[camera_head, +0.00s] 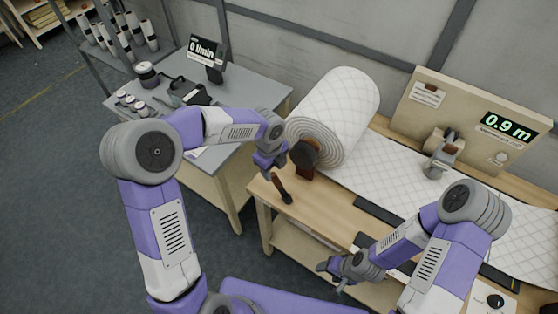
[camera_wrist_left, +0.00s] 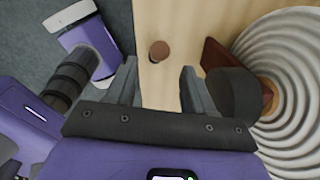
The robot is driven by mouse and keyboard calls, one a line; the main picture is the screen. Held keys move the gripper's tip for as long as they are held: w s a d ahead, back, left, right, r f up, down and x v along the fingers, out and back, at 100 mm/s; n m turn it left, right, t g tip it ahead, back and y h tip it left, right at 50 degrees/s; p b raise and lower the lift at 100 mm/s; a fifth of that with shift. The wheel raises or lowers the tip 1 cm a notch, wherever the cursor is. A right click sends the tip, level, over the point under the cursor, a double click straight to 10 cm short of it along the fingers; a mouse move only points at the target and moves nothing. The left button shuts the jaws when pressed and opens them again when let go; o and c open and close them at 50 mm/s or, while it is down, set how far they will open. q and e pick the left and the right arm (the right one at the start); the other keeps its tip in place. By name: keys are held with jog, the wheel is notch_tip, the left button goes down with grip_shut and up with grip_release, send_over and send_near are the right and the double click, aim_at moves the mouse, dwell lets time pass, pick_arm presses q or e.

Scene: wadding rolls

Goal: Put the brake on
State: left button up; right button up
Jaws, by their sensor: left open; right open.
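A brake lever with a brown handle (camera_head: 283,192) stands at the left end of the wooden table, beside the wadding roll (camera_head: 335,105). In the left wrist view a round brown handle end (camera_wrist_left: 159,50) shows in the gap between my fingers, beyond their tips. A dark round pad (camera_head: 304,153) on a reddish-brown block is close to the roll's end; it also shows in the left wrist view (camera_wrist_left: 234,93), next to my right-hand finger. My left gripper (camera_head: 268,170) is open and empty, just above and left of the handle. My right gripper (camera_head: 338,273) is open near the table's front edge.
Quilted wadding (camera_head: 400,185) runs right from the roll along the table. A panel (camera_head: 460,110) reading 0.9 m stands behind it. A grey side table (camera_head: 240,95) with a 0 l/min display (camera_head: 205,49) is at the left. Clear floor lies between it and my base.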

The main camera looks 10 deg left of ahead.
aim_at(274, 176)
pick_arm(q)
jog(key=f, duration=0.3)
jog(key=f+b, duration=0.1)
jog(key=f, duration=0.3)
jog(key=shift+w+d+f, duration=0.15)
jog(key=shift+d+f, duration=0.05)
jog(key=shift+w, duration=0.1)
jog(key=shift+c, duration=0.2)
grip_shut()
